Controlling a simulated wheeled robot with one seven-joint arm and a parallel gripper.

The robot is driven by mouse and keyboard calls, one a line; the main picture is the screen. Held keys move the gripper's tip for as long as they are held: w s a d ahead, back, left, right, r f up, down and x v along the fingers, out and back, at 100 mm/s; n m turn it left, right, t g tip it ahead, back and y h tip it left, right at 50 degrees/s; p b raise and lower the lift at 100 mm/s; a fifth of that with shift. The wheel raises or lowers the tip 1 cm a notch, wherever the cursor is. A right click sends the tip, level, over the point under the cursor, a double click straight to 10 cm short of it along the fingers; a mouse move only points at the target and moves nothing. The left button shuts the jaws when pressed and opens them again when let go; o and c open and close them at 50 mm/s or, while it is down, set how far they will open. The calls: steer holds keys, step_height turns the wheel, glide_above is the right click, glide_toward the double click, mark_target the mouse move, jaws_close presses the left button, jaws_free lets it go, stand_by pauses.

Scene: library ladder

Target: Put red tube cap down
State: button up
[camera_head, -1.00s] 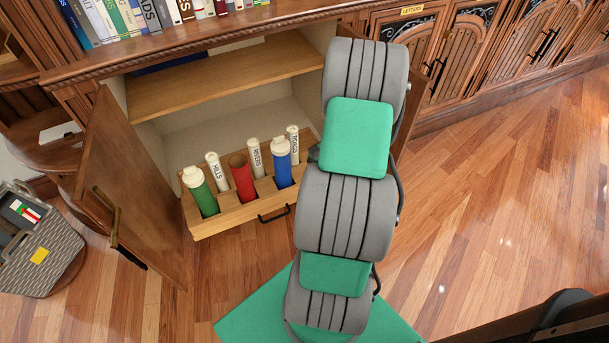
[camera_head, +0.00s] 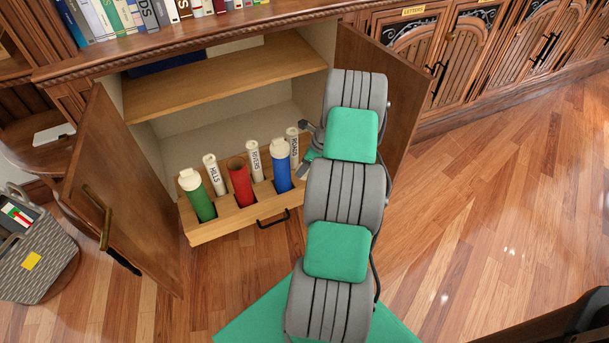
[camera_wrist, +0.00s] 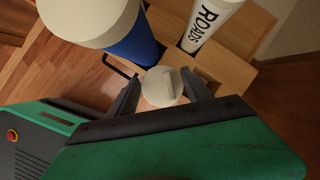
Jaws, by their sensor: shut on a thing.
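My gripper (camera_wrist: 161,88) is shut on a round, off-white cap (camera_wrist: 163,79), held between its fingertips in the wrist view. In the head view the gripper shows only in part, at the right end of the pulled-out drawer (camera_head: 207,234), and the cap is hidden there. The red tube (camera_head: 241,184) stands in the drawer with its top open and uncapped. The green tube (camera_head: 196,200) and blue tube (camera_head: 281,170) have white caps on. In the wrist view the held cap is near the blue tube (camera_wrist: 133,48) and the ROADS roll (camera_wrist: 205,22).
White labelled rolls, including RIVERS (camera_head: 254,161), stand behind the coloured tubes. The cabinet's left door (camera_head: 125,190) and right door (camera_head: 385,95) stand open. The shelf (camera_head: 215,85) above the drawer has bare room. A grey basket (camera_head: 40,265) stands at the left.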

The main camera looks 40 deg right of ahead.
steer(key=w+d+f, duration=0.1)
steer(key=f, duration=0.1)
steer(key=w+f+b, duration=0.1)
steer(key=w+d+f, duration=0.1)
steer(key=f, duration=0.1)
steer(key=shift+d+f+b, duration=0.3)
steer(key=shift+b, duration=0.1)
steer(key=shift+f+b, duration=0.3)
steer(key=shift+f, duration=1)
steer(key=shift+s, duration=0.1)
steer(key=shift+f, duration=0.25)
steer(key=o, duration=1.3)
steer(key=shift+r, duration=0.1)
steer(key=shift+r, duration=0.35)
steer(key=p+v, duration=0.3)
steer(key=v, duration=0.8)
steer(key=shift+r, duration=0.3)
